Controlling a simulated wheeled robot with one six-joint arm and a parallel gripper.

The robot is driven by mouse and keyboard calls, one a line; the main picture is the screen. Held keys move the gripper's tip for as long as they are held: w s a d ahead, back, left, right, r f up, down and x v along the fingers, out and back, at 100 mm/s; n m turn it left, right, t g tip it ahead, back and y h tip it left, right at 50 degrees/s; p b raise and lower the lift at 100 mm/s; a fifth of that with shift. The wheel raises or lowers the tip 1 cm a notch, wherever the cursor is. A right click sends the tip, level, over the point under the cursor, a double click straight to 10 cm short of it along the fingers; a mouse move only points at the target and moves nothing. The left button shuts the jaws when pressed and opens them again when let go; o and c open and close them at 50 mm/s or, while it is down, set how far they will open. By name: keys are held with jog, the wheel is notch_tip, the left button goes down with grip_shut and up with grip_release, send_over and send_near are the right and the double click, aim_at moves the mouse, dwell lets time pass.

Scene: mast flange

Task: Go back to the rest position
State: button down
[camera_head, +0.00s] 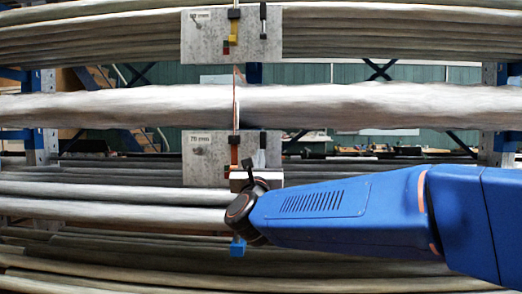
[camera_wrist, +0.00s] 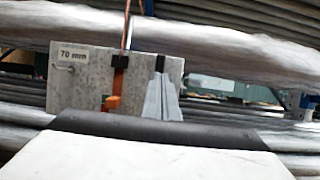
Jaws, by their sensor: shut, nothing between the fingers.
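My gripper (camera_head: 259,160) is in front of the lower part of a grey plate (camera_head: 205,148). In the wrist view the plate (camera_wrist: 85,70) bears a "70 mm" label, and the grey fingers of my gripper (camera_wrist: 162,85) are together with nothing held. An orange and dark fitting (camera_wrist: 113,85) is on the plate left of the fingers, with a thin reddish rod (camera_wrist: 128,25) rising from it. A black piece (camera_wrist: 160,63) shows just above the fingertips; whether they touch it cannot be told.
A second grey plate (camera_head: 205,45) with yellow and black fittings is higher up. Thick grey pipes (camera_head: 380,106) and bundles of thinner ones (camera_head: 110,192) run across the view. Blue rack posts (camera_head: 497,100) stand at the sides. A blue block (camera_head: 237,248) shows below my wrist.

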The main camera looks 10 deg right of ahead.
jog(key=s+a+f+n+g+y, duration=0.1)
jog(key=s+f+n+g+y, duration=0.5)
jog(key=f+n, duration=0.6)
jog(key=s+a+f+n+g+y, duration=0.1)
jog(key=s+f+n+y, duration=0.6)
jog(key=n, duration=0.8)
jog(key=s+d+f+n+g+h, duration=0.3)
jog(key=s+d+f+n, duration=0.3)
jog(key=s+f, duration=0.4)
jog(key=s+d+f+n+g+h, duration=0.3)
jog(key=s+d+f+n+g, duration=0.2)
jog(key=s+f, duration=0.6)
jog(key=shift+s+d+n+g, duration=0.4)
jog(key=shift+s+n+g, duration=0.3)
jog(key=shift+n+g, duration=0.1)
jog(key=shift+w+r, duration=0.1)
